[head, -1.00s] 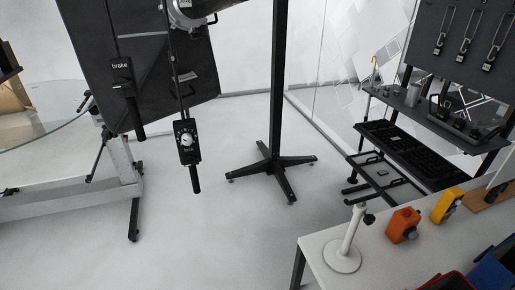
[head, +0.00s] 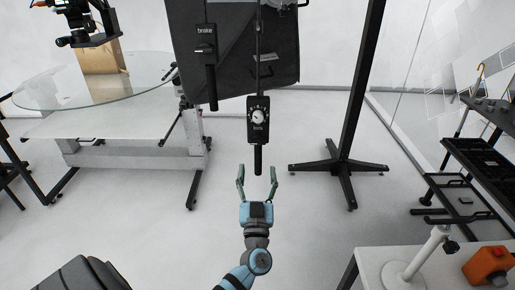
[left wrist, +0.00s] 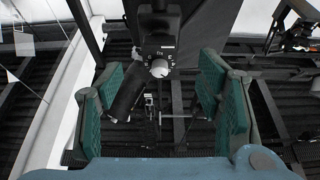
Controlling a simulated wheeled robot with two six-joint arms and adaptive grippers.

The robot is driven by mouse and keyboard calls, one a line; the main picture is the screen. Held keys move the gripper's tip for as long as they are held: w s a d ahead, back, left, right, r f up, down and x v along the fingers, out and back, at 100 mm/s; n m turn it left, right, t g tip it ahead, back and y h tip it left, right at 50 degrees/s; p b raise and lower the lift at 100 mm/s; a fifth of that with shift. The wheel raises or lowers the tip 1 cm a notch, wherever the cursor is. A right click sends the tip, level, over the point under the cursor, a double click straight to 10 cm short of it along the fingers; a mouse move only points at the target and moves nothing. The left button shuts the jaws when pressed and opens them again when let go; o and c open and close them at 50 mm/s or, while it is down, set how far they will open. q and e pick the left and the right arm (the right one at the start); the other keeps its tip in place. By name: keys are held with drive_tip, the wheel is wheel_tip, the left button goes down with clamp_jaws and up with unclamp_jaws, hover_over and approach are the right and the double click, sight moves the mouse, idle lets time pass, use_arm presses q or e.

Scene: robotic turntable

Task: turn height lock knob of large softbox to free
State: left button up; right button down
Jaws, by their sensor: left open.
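The large softbox (head: 235,62) is a dark panel at the top of the head view. A black control box (head: 258,130) hangs in front of it on a thin rod, with a black grip below. Its pale round knob (head: 258,116) sits on a dial with markings; the label underneath is too small to read surely. The knob also shows in the left wrist view (left wrist: 159,68), ahead between the fingers. My left gripper (head: 257,172) is open and empty. In the head view its fingers appear below the box, around the grip's lower end; contact cannot be told.
A second hanging handle marked "brake" (head: 205,48) is left of the box. A black stand (head: 342,165) is to the right, and a glass-topped table (head: 95,85) to the left. A white table (head: 372,268) with an orange box (head: 490,266) is at lower right.

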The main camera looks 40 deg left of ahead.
sight(258, 144)
use_arm(q)
drive_tip(key=x, duration=0.9)
drive_tip(key=shift+f, duration=0.1)
drive_tip(key=c, duration=1.2)
drive_tip(key=shift+o, duration=0.2)
